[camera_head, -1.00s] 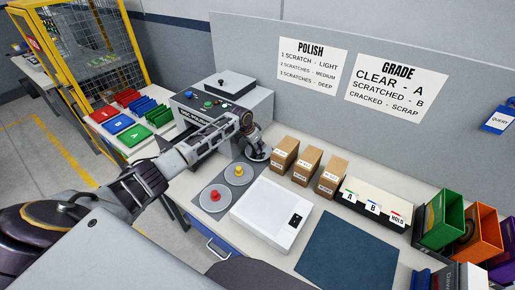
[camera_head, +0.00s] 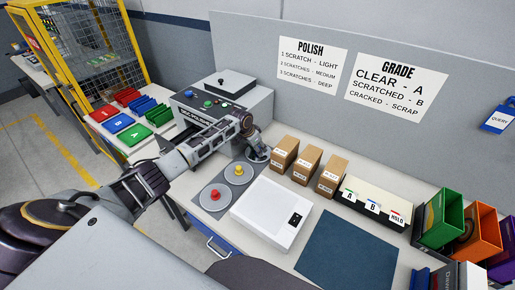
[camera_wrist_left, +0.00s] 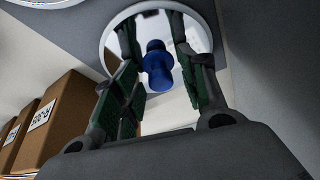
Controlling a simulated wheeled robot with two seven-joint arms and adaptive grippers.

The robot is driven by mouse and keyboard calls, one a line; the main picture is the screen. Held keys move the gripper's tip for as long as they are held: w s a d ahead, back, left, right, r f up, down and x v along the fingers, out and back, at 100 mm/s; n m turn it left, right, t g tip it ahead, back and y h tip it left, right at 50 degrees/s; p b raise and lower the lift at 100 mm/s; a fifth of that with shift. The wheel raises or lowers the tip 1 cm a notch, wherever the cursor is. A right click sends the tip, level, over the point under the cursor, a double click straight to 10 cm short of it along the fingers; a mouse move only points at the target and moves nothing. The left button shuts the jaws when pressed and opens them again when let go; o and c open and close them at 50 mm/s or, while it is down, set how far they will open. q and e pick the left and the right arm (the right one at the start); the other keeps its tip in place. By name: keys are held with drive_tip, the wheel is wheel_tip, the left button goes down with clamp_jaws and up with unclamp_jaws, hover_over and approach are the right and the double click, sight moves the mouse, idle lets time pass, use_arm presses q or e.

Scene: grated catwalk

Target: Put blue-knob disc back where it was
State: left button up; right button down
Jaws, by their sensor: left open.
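The blue-knob disc shows in the left wrist view as a shiny round plate with a pale rim and an upright blue knob (camera_wrist_left: 158,68). My left gripper (camera_wrist_left: 160,85) is open, with its green-padded fingers on either side of the knob; I see a gap on both sides. In the head view the same gripper (camera_head: 258,153) is low over the table, behind the yellow-knob disc, and hides most of what is under it. The red-knob disc (camera_head: 205,199) and yellow-knob disc (camera_head: 246,168) lie on a grey strip. My right gripper is not in view.
Brown boxes (camera_head: 284,155) stand close to the right of my left gripper. A grey machine (camera_head: 240,100) with buttons is behind it. A white device (camera_head: 262,220) is in front of the boxes. A dark blue mat (camera_head: 345,250) is clear.

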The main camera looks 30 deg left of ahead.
use_arm(q)
drive_tip(key=shift+r, duration=0.2)
drive_tip(key=v, duration=1.2)
drive_tip(key=shift+b, duration=0.45)
drive_tip(key=shift+s+f, duration=0.15)
idle(0.4)
